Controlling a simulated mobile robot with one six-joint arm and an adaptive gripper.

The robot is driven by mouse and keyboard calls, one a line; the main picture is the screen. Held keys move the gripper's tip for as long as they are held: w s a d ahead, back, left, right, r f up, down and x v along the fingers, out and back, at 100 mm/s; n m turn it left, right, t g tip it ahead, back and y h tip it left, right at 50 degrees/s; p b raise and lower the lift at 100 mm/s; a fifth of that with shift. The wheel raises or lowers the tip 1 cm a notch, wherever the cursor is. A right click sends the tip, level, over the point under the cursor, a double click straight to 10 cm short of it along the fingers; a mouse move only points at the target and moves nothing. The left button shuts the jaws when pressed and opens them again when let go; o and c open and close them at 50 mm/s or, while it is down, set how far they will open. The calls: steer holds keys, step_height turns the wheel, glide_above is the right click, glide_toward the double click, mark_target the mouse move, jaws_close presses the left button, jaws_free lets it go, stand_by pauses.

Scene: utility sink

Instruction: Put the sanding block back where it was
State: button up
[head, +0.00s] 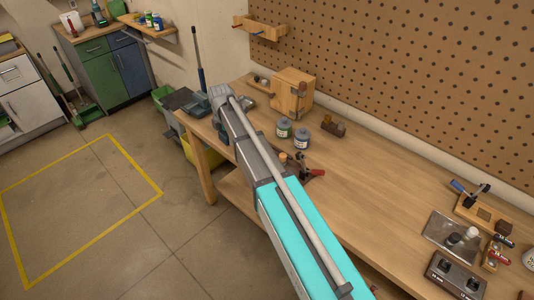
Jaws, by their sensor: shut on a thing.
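My arm reaches from the bottom of the head view up and left over the workbench (385,185). Its far end is a grey joint near the bench's left end. My gripper is not seen; it is hidden beyond or below that joint, so what its jaws hold does not show. I cannot pick out the sanding block for certain. A small brown block-like thing (333,126) lies on the bench near the pegboard, too small to identify.
Two lidded jars (302,138) and a wooden box (292,92) stand close right of my arm. A red-handled tool (314,173) lies beside it. A metal plate (449,229) and several tools fill the right end. The mid-right bench is clear. A pegboard (420,75) rises behind.

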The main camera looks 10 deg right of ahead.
steer(key=shift+s, duration=0.1)
steer(key=s+d+f+n+b, duration=0.1)
steer(key=s+d, duration=0.5)
steer(key=d, duration=0.1)
steer(key=shift+s+f+n, duration=0.2)
steer(key=shift+n, duration=0.1)
steer(key=shift+d, duration=0.1)
steer(key=w+d+f+b, duration=0.2)
steer(key=w+f+b, duration=0.1)
steer(key=w+d+f+b, duration=0.3)
steer(key=w, duration=0.1)
steer(key=w+d+f+b, duration=0.3)
steer(key=shift+w, duration=0.2)
stand_by(0.3)
steer(key=shift+f, duration=0.1)
